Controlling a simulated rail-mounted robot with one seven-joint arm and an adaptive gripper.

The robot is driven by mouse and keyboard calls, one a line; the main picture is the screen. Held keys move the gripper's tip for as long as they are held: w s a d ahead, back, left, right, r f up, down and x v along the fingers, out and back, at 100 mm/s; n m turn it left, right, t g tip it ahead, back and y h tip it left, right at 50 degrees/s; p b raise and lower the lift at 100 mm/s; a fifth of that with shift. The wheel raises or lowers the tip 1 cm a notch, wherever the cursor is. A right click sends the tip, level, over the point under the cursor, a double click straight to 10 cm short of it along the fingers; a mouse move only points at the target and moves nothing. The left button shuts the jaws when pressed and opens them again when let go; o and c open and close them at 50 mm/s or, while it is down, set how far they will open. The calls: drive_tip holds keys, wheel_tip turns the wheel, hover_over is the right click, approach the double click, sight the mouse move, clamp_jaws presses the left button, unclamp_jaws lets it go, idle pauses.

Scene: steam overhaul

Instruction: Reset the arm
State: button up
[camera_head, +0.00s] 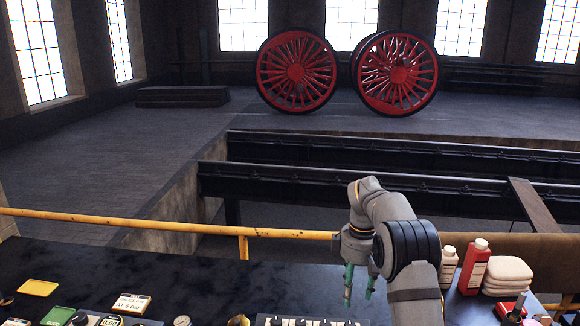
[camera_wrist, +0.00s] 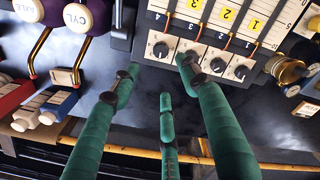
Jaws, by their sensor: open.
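My arm reaches in from the lower right in the head view, bent over the dark bench top (camera_head: 110,265). My gripper (camera_head: 359,290) points down above the bench, near a panel with a row of knobs (camera_head: 300,321). Its green fingers are spread apart and nothing shows between them. In the wrist view my gripper (camera_wrist: 160,80) shows three green fingers over the bench, beside the numbered panel (camera_wrist: 220,25) with black knobs. I cannot tell whether a fingertip touches the panel.
A yellow rail (camera_head: 130,220) runs along the bench's far edge. A red bottle (camera_head: 473,268), a white bottle (camera_head: 448,266) and folded cloths (camera_head: 508,272) stand right of my arm.

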sight(350, 325)
drive_tip(key=f, duration=1.2)
drive_tip(key=shift+s+f, duration=0.1)
drive_tip(key=shift+s, duration=0.2)
drive_tip(key=shift+w+m, duration=0.2)
drive_tip(key=shift+m, duration=0.4)
drive_tip(key=m+b, duration=0.1)
drive_tip(key=m, duration=0.3)
drive_tip(key=shift+s, duration=0.1)
drive_tip(key=m+b, duration=0.1)
drive_tip(key=m, duration=0.5)
drive_tip(key=shift+m, duration=0.3)
drive_tip(key=m, duration=0.6)
drive_tip(key=shift+a, duration=0.1)
drive_tip(key=m, duration=0.5)
drive_tip(key=shift+m+p, duration=0.3)
drive_tip(key=shift+p, duration=0.1)
